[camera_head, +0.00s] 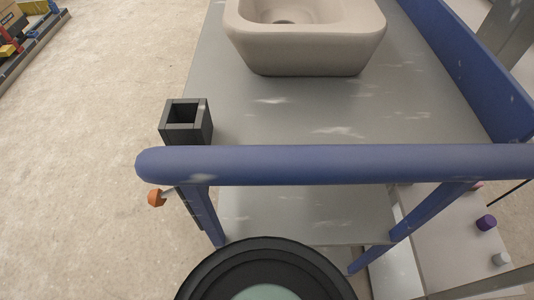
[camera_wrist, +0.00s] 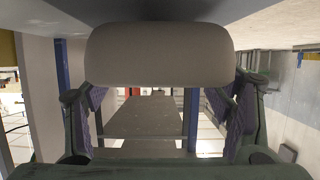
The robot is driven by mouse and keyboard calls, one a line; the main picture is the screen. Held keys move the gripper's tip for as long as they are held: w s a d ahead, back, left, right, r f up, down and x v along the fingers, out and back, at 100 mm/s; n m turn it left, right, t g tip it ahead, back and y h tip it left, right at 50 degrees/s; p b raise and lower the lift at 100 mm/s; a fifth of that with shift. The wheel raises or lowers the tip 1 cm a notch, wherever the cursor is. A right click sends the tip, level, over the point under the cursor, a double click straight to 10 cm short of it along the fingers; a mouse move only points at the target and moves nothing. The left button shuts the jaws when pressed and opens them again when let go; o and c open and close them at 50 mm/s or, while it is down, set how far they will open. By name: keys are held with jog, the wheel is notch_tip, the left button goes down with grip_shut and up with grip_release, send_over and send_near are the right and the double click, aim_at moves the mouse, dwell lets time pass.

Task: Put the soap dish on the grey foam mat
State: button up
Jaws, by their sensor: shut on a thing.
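My gripper (camera_wrist: 158,97) shows in the wrist view, with a dark finger and a purple pad at each side. It is shut on a pale grey-beige, round-cornered thing, which I take to be the soap dish (camera_wrist: 160,55). The dish spans the space between the fingers, and only one smooth face of it shows. I cannot pick out the grey foam mat in either view.
Bare floor (camera_head: 90,150) lies to the left. A lower shelf (camera_head: 300,215) looks clear.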

jog(key=shift+w+f, duration=0.1)
jog(key=shift+f, duration=0.45)
jog(key=shift+f, duration=0.2)
jog(key=o, duration=1.4)
jog(key=shift+c, duration=0.2)
jog(key=shift+r, duration=0.3)
jog(key=p+v, duration=0.9)
jog(key=v, duration=0.2)
jog(key=shift+s+r+p, duration=0.1)
jog(key=shift+s+p, duration=0.4)
